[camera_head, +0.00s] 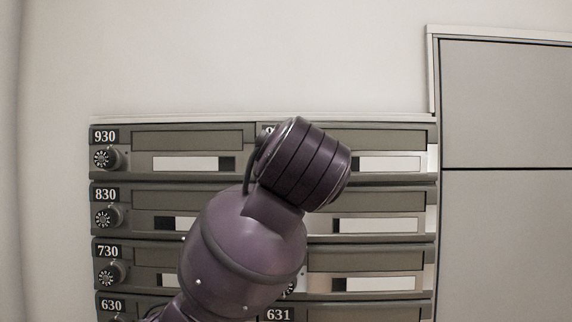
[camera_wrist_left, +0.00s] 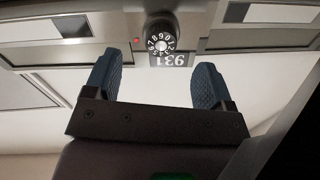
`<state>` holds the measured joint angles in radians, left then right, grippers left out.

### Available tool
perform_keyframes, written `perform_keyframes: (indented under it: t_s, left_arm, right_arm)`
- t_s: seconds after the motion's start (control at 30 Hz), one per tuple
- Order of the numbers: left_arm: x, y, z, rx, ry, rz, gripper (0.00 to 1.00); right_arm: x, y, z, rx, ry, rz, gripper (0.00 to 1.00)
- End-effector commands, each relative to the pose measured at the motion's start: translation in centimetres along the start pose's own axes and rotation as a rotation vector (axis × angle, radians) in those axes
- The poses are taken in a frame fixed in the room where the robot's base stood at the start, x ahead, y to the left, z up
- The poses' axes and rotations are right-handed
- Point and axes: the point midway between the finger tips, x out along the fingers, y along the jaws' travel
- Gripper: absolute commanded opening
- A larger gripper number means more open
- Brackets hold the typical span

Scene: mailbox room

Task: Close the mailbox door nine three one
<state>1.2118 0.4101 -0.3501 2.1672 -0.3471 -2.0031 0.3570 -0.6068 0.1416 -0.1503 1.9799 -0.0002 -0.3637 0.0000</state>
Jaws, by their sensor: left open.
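The 931 mailbox door (camera_head: 390,140) is the top right door of the mailbox bank in the head view. My arm covers its left part and most of its number; it looks roughly flush, but I cannot tell whether it is fully shut. In the left wrist view, the upside-down 931 label (camera_wrist_left: 170,60) and the round number dial (camera_wrist_left: 160,37) show at the top middle. My left gripper (camera_wrist_left: 157,60) is open and empty, its blue fingers on either side of the label below the dial. I cannot tell whether they touch the door. My right gripper is in neither view.
Door 930 (camera_head: 205,140) is to the left, and doors 830 (camera_head: 200,197) and 730 (camera_head: 150,255) are below it. A large grey cabinet (camera_head: 505,105) stands at the right. The wall (camera_head: 230,60) above the mailboxes is bare.

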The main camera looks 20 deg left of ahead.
Motion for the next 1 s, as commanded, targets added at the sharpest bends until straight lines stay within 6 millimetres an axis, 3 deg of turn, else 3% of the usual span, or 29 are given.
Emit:
perform_keyframes:
  t_s: [0.43, 0.87, 1.0]
  left_arm:
    - [5.2, -0.2, 0.1, 0.000, -0.009, -0.007, 0.77]
    - [6.0, -0.2, 0.2, -0.001, -0.007, -0.004, 0.77]
    - [6.0, -0.2, 0.2, -0.001, -0.007, -0.005, 0.58]
  right_arm:
    - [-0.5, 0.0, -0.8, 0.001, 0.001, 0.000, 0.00]
    - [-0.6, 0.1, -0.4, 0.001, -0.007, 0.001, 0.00]
    - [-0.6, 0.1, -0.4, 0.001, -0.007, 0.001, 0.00]
